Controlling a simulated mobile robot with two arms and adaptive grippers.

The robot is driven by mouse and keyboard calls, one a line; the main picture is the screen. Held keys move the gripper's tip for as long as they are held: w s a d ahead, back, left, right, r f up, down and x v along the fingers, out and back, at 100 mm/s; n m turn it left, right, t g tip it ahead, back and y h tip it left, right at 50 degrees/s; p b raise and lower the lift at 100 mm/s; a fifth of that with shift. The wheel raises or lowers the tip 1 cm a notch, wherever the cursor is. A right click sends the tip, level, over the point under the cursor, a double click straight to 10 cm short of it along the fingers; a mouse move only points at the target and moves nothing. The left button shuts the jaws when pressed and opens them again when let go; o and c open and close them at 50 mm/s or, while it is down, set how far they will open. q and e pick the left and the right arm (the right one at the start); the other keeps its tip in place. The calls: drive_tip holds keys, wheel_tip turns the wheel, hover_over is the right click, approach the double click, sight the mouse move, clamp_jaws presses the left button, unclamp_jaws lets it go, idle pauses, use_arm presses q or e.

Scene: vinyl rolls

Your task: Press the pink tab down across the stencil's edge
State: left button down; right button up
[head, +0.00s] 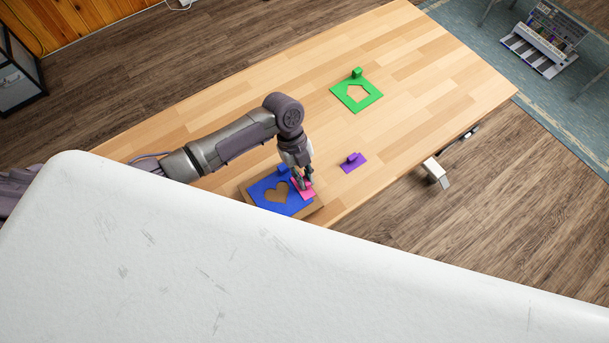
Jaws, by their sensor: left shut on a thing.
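The blue stencil (262,194) with a heart-shaped cut-out lies on a brown board (248,200) near the table's front edge. The pink tab (306,193) is at the stencil's right edge and appears to lie across it. My left gripper (302,184) is above the tab, shut on it, and hides part of it. Whether the tab is pressed flat cannot be told at this size. My right gripper is not in view.
A purple tab (353,163) with a raised knob lies right of the board. A large white surface covers the lower foreground.

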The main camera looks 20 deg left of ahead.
use_arm(q)
drive_tip(key=c, duration=1.1)
unclamp_jaws()
drive_tip(key=shift+o, duration=0.3)
drive_tip(key=o, duration=0.3)
drive_tip(key=shift+o, duration=0.5)
wheel_tip(320, 180, up, 7)
drive_tip(key=p, duration=0.6)
